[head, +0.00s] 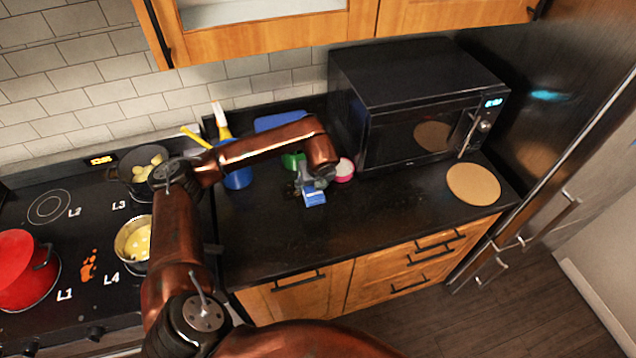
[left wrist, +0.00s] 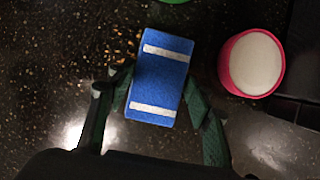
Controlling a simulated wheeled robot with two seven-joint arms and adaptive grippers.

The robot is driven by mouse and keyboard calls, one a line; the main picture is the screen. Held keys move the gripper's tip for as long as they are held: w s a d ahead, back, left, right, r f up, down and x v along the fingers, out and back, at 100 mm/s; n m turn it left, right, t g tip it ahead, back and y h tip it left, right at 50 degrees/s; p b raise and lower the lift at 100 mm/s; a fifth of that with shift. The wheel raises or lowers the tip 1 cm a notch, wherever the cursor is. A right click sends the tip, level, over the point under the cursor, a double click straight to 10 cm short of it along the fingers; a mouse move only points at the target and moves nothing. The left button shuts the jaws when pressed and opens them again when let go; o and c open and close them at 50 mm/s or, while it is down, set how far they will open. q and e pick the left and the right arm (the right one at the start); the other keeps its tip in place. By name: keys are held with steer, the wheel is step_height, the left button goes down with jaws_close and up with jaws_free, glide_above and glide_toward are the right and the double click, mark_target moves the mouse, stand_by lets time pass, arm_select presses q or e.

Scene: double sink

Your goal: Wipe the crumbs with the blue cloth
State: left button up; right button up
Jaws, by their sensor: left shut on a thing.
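The blue cloth (head: 314,198), a small blue block shape with white stripes, is at the dark counter between the stove and the microwave. It also shows in the left wrist view (left wrist: 163,78). My left gripper (head: 310,184) is shut on it, with a dark green finger on each side in the left wrist view (left wrist: 160,100). I cannot tell whether the cloth touches the counter. Orange crumbs (head: 88,265) lie on the stove top between the L1 and L4 marks. Tan specks, possibly crumbs, show left of the cloth in the left wrist view. My right gripper is not in view.
A pink-rimmed round thing (head: 344,170) stands just right of the cloth, before the black microwave (head: 415,105). A blue utensil holder (head: 237,178) is behind my arm. A red pot (head: 24,268) and two food-filled pots stand on the stove. The front counter is clear.

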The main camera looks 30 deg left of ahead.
mark_target(297, 194)
arm_select(q)
steer(key=shift+s+a+f, duration=0.1)
steer(key=shift+s+a, duration=1.4)
steer(key=shift+s, duration=0.25)
steer(key=shift+s+a+p, duration=0.3)
steer(key=shift+s+a, duration=1.05)
steer(key=shift+s, duration=0.2)
steer(key=shift+f+b, duration=0.1)
steer(key=shift+b, duration=0.3)
steer(key=shift+w+d+f+b, duration=0.15)
steer(key=shift+w+d+b, duration=0.8)
steer(key=shift+w+d, duration=0.45)
steer(key=shift+w+d+b, duration=0.5)
steer(key=shift+w+d, duration=0.4)
steer(key=shift+w, duration=0.1)
steer(key=shift+w+d, duration=0.45)
steer(key=shift+w, duration=0.1)
steer(key=shift+w+d, duration=0.1)
steer(key=shift+w+d+b, duration=0.6)
steer(key=shift+w+d, duration=0.55)
steer(key=shift+w, duration=0.3)
steer(key=shift+r, duration=0.25)
